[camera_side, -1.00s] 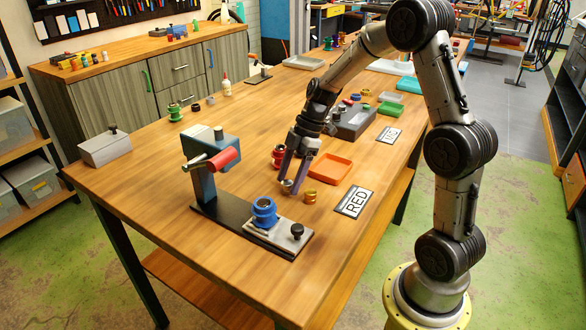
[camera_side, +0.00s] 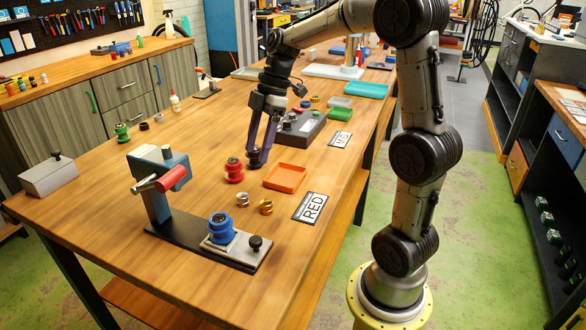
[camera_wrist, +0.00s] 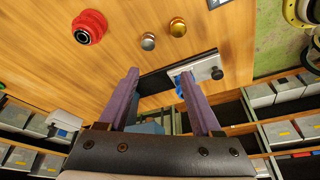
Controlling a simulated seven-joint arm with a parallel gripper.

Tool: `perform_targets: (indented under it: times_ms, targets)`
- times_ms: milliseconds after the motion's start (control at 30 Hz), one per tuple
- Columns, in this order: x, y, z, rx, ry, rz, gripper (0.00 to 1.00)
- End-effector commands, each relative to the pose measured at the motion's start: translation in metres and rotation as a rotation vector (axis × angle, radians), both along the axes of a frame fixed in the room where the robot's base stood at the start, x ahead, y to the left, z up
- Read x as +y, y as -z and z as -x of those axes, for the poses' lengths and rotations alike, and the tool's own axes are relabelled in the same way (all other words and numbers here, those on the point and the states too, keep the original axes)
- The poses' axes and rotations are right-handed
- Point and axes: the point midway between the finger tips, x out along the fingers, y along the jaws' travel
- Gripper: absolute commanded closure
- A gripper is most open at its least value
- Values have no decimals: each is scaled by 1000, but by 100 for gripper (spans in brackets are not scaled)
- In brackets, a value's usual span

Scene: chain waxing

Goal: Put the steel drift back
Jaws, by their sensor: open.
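The steel drift looks to be the small silver cylinder (camera_side: 242,199), upright on the table between the red part (camera_side: 234,170) and the blue part (camera_side: 221,226). In the wrist view the silver piece (camera_wrist: 148,41) stands beyond the fingertips, beside a brass one (camera_wrist: 178,27). My gripper (camera_side: 258,155) points down behind the red part, apart from the silver piece, its fingers spread. A dark round piece (camera_side: 257,159) shows at the fingertips; I cannot tell whether it lies between or behind them. The wrist view shows nothing held between the fingers (camera_wrist: 160,74).
The press (camera_side: 160,185) with a red handle stands on a black baseplate holding the blue part. A dark grey block (camera_side: 300,132) with several small pieces is behind. The table's left middle is clear.

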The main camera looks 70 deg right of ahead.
Motion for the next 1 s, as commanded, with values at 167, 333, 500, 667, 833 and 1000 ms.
perform_targets:
  times_ms: [167, 333, 500, 667, 833, 1000]
  targets:
    - [52, -22, 49, 13, 253, 69, 34]
    - [85, -26, 102, -24, 533, 84, 34]
    - [102, -18, 147, -91, 781, 35, 34]
    - [106, -8, 171, -134, 932, -28, 34]
    - [107, -3, 179, -149, 993, -59, 34]
    - [107, -3, 179, -147, 999, -61, 34]
